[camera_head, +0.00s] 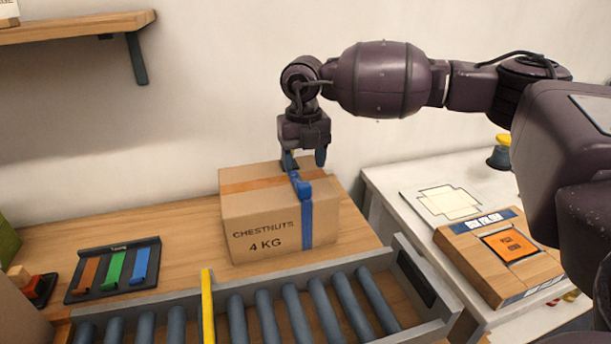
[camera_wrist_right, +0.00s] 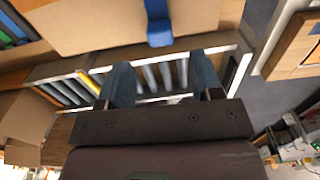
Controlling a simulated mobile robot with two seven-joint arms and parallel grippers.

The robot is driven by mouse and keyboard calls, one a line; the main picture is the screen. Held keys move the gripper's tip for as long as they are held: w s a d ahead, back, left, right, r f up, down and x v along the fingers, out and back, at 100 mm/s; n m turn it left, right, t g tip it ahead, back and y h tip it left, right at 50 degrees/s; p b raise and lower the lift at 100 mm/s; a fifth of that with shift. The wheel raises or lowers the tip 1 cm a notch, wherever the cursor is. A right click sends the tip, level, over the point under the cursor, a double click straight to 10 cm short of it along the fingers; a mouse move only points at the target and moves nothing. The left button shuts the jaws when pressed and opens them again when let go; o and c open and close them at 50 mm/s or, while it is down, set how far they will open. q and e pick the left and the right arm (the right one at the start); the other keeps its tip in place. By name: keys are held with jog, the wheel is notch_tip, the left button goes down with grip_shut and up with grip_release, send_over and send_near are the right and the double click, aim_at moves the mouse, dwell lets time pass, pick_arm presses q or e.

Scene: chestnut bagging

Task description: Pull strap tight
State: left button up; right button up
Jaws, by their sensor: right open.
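A cardboard box (camera_head: 265,225) marked "CHESTNUTS 4 KG" stands on the wooden table, with orange tape across its top. A blue strap (camera_head: 306,222) runs over its top and down its front near the right side, with a blue buckle-like piece (camera_head: 300,187) on top. The strap (camera_wrist_right: 158,22) also shows in the right wrist view, at the top. My right gripper (camera_head: 304,160) points down above the back part of the box top, fingers apart and empty. In the right wrist view its fingers (camera_wrist_right: 163,82) are spread, with the strap ahead between them. My left gripper is out of view.
A roller conveyor (camera_head: 405,252) with a yellow bar (camera_head: 208,295) lies in front of the box. A rack (camera_head: 117,270) of brown, green and blue strips sits left. A white side table (camera_head: 400,175) at right holds a box-filler unit (camera_head: 470,253).

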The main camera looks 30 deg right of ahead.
aim_at(304, 184)
notch_tip(304, 184, up, 4)
jog(key=shift+r, duration=0.1)
dwell(0.6)
